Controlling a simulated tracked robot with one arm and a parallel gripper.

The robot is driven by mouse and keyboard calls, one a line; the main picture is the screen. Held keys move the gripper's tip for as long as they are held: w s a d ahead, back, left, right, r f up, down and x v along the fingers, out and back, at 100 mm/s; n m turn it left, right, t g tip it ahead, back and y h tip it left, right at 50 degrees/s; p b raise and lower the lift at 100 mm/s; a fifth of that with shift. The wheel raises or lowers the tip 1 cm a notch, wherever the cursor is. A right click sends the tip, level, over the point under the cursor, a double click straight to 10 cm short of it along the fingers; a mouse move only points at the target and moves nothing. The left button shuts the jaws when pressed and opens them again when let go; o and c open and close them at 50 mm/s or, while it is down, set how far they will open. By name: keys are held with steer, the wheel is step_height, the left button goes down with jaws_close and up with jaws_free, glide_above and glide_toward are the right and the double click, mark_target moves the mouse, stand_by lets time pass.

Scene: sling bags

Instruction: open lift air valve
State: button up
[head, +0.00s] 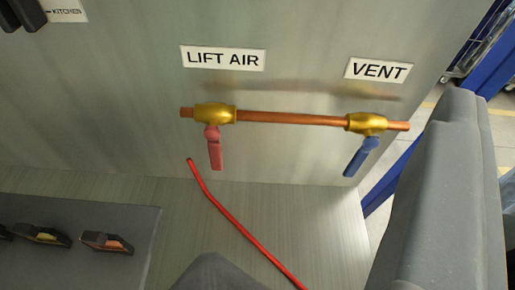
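The lift air valve is a gold brass body (215,113) with a red lever handle (214,148). It sits at the left end of a horizontal copper pipe (290,118), under a "LIFT AIR" label (222,58). The red handle hangs down, across the pipe. My gripper (325,180) shows as two grey fingers, one large at the right and one at the bottom edge. They stand wide apart with nothing held between them. Neither finger is seen touching the valve. The rest of the gripper is out of view.
A vent valve with a blue handle (360,157) is at the pipe's right end, under a "VENT" label (379,70). A red hose (240,228) runs below the pipe. A dark panel with switches (75,235) is lower left. Blue racking (480,65) is beyond.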

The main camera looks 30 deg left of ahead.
steer(key=w+a+f+n+y+b, duration=0.1)
steer(key=a+f+n+y, duration=0.15)
steer(key=f, duration=0.55)
steer(key=w+a+f+n+y+b, duration=0.1)
steer(key=w+a+f+y, duration=0.1)
steer(key=a+f, duration=0.35)
steer(key=n+g+y+b, duration=0.2)
steer(key=y, duration=0.3)
glide_toward(215, 152)
steer(key=shift+m, duration=0.25)
steer(key=x, duration=1.2)
steer(key=shift+w+a+b, duration=0.1)
steer(key=shift+a+b, duration=0.05)
steer(key=shift+b, duration=0.2)
jaws_close()
